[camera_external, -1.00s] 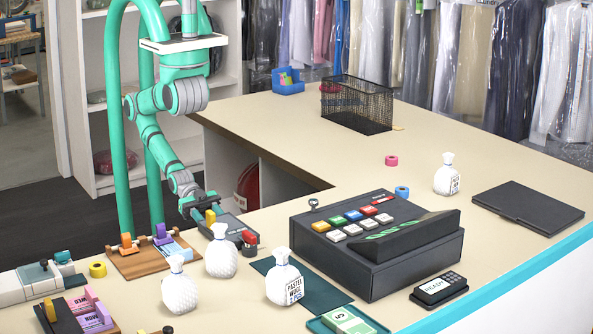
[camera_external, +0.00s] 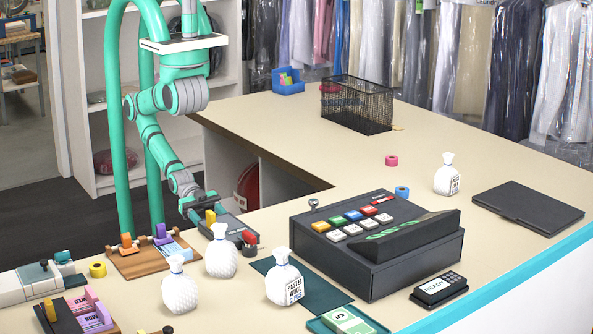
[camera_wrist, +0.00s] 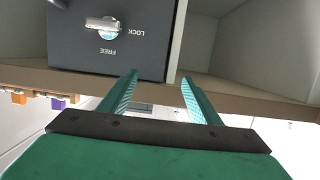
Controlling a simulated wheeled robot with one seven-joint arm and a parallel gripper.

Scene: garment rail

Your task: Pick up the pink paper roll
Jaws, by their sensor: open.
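The pink paper roll (camera_external: 391,160) lies on the counter behind the register, in the external view. A blue roll (camera_external: 402,192) lies nearer the register, in front of the pink one. My gripper is at the near left counter edge, far to the left of the pink roll; in the external view its fingers are hard to make out. In the wrist view my gripper (camera_wrist: 160,90) is open, its two teal fingers apart with nothing between them. The pink roll does not show in the wrist view.
A cash register (camera_external: 378,245) stands between my arm and the right side of the counter. A black wire basket (camera_external: 357,104) sits farther back. The wrist view shows a dark LOCK/FREE panel (camera_wrist: 120,60).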

